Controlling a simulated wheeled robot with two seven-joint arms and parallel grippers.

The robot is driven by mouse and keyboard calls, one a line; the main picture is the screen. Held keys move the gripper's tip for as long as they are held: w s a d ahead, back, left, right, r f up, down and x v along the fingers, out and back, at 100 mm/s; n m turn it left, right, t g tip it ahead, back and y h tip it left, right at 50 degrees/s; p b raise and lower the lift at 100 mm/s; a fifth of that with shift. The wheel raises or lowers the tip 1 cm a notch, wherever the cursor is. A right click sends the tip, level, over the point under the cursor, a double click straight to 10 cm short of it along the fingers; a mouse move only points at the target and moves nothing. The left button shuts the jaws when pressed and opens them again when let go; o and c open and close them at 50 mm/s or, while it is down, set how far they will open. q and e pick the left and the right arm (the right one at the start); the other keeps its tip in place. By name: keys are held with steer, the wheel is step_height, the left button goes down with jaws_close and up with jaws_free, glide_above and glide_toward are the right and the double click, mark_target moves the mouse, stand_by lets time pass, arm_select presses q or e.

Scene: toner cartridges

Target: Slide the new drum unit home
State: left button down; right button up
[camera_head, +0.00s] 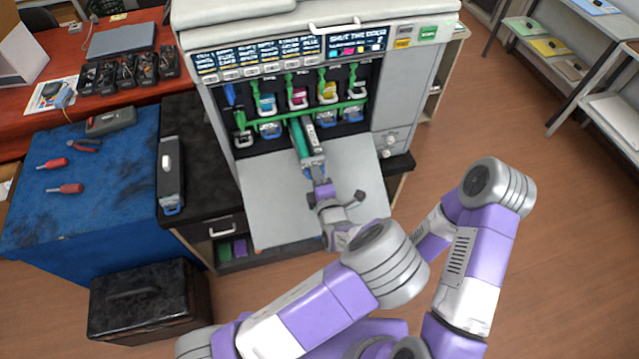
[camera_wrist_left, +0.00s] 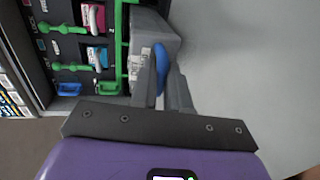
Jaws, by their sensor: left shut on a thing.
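The drum unit (camera_head: 312,160), a long grey box with a green strip, sticks out of a lower slot of the printer (camera_head: 402,110) above its lowered front door (camera_head: 270,205). Its inner end is hidden inside the slot. My left gripper (camera_head: 316,179) is at its outer end. In the left wrist view, the gripper (camera_wrist_left: 163,88) is shut on the blue handle (camera_wrist_left: 161,62) of the grey drum unit (camera_wrist_left: 155,28). My right arm shows at the right, but its gripper is not in view.
Coloured toner cartridges (camera_head: 298,96) with green levers fill the slots above. A black unit with a blue handle (camera_head: 170,175) lies on the dark counter at the left. Tools lie on the blue mat (camera_head: 110,190). A black box (camera_head: 145,300) stands on the floor.

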mark_target(303, 136)
arm_select(q)
steer(key=x, duration=0.2)
steer(key=r+x, duration=0.1)
steer(key=x, duration=0.4)
steer(key=shift+w+a+r, duration=0.1)
steer(key=shift+w+r, duration=0.15)
steer(key=shift+r+b+x, duration=0.15)
steer(key=shift+r+x, duration=0.1)
steer(key=shift+x, duration=1.15)
steer(key=shift+r+b+x, duration=0.1)
steer(key=shift+r+x, duration=0.2)
steer(key=shift+x, duration=1.1)
steer(key=shift+r+b+x, duration=0.15)
steer(key=shift+r+x, duration=0.1)
steer(key=shift+x, duration=1.15)
steer(key=c, duration=1)
jaws_free()
steer(key=shift+w, duration=0.1)
steer(key=shift+c, duration=0.2)
steer(key=shift+o, duration=0.3)
steer(key=shift+f, duration=0.2)
steer(key=o, duration=0.3)
